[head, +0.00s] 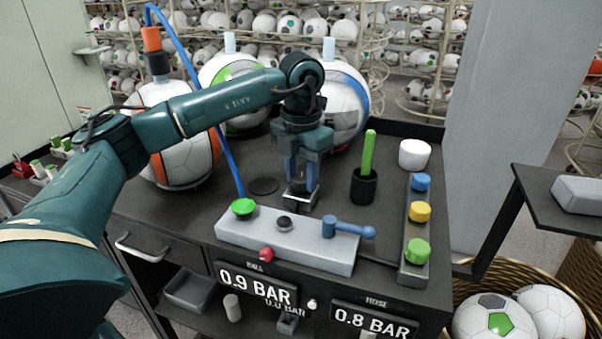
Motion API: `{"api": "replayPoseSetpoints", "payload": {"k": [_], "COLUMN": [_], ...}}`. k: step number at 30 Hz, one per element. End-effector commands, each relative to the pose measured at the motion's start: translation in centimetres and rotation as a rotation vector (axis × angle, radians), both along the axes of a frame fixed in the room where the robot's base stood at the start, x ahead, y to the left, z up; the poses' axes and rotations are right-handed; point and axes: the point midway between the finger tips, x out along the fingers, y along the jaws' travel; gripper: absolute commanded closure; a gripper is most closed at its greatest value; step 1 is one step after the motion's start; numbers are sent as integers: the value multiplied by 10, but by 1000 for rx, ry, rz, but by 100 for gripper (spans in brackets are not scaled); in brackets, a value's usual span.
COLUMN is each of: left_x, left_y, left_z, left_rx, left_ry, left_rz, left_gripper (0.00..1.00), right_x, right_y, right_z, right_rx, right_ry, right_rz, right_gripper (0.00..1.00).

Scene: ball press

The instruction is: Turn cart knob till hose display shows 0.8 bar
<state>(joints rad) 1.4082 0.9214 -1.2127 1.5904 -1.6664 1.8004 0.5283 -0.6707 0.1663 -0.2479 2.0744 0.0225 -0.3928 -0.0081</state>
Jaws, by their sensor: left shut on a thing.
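The hose display (373,321) on the cart's front reads 0.8 BAR. The display left of it (256,286) reads 0.9 BAR. A small pale knob (311,303) sits between the displays. A red knob (266,254) is on the front of the grey block (240,230), and a dark round knob (284,222) is on its top. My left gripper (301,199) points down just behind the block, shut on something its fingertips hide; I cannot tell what. My right gripper is not in view.
The block also carries a green button (243,207) and a blue lever (348,228). Right of it are a black cup (364,188) with a green stick and a strip with blue, yellow and green buttons (419,250). Large balls (178,140) stand behind; a blue hose (208,113) hangs near them.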

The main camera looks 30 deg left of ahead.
Motion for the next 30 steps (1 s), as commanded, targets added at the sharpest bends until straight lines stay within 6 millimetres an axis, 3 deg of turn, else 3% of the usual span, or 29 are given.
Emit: {"api": "replayPoseSetpoints", "payload": {"k": [18, 19, 27, 30], "left_x": [1, 1, 0, 0], "left_y": [0, 0, 0, 0], "left_z": [2, 2, 1, 1], "left_rx": [0, 0, 0, 0], "left_ry": [-4, -4, -2, -1], "left_rz": [59, 59, 58, 58], "left_gripper": [87, 64, 43, 43], "right_x": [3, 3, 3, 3], "right_y": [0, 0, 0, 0], "right_z": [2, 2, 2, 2], "right_rx": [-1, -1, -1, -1], "right_ry": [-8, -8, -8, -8], "right_rz": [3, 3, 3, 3], "right_gripper": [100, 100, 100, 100]}}
